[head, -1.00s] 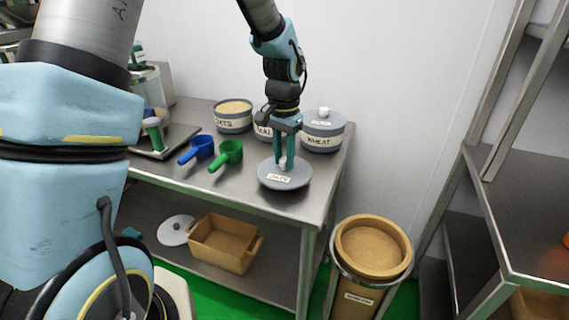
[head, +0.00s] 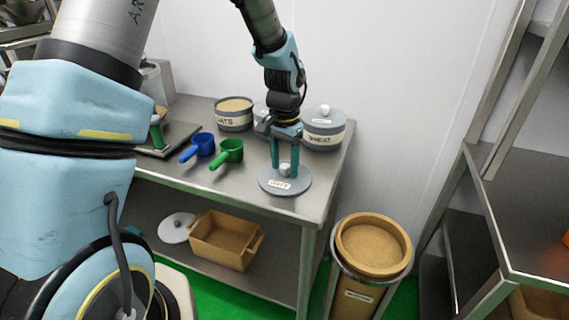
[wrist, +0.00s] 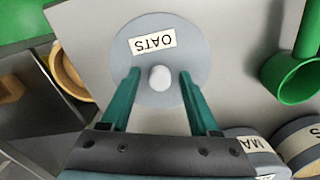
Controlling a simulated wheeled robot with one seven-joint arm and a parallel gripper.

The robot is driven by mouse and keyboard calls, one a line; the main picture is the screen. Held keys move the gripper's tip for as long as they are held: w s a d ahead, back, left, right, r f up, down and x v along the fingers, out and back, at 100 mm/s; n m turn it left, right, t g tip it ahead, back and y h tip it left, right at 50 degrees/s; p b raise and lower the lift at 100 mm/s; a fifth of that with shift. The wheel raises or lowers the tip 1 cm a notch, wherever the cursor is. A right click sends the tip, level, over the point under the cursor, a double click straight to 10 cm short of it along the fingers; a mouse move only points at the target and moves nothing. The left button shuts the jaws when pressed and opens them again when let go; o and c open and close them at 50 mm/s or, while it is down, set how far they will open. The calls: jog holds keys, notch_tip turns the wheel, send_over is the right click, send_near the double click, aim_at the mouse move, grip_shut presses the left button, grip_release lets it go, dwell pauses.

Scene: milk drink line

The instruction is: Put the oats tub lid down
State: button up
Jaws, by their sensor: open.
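The oats tub lid (head: 285,185) is a grey disc with a white knob and an OATS label. It lies flat on the steel table near the front right corner. My gripper (head: 285,172) is open above it, with its two green fingers apart on either side of the knob and not touching it. The wrist view also shows the lid (wrist: 190,70), with its knob between the spread fingers of my gripper (wrist: 160,75). The oats tub (head: 234,116) stands without a lid at the back of the table, its contents showing.
A lidded wheat tub (head: 323,130) stands at the back right, with another tub partly hidden behind my gripper. A green scoop (head: 230,152) and a blue scoop (head: 200,147) lie left of the lid. A tall bin (head: 372,248) stands beside the steel table (head: 215,182).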

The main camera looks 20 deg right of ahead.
aim_at(284, 166)
notch_tip(284, 166, up, 12)
jog(key=b, duration=0.2)
jog(key=s+a+f+n, duration=0.2)
jog(key=a+n, duration=0.3)
jog(key=a, duration=1)
jog(key=s+a+f+n+t, duration=0.1)
jog(key=a+n, duration=0.5)
jog(key=a, duration=0.9)
jog(key=shift+s+f+t, duration=0.3)
jog(key=shift+s+f, duration=0.2)
jog(key=shift+f, duration=0.45)
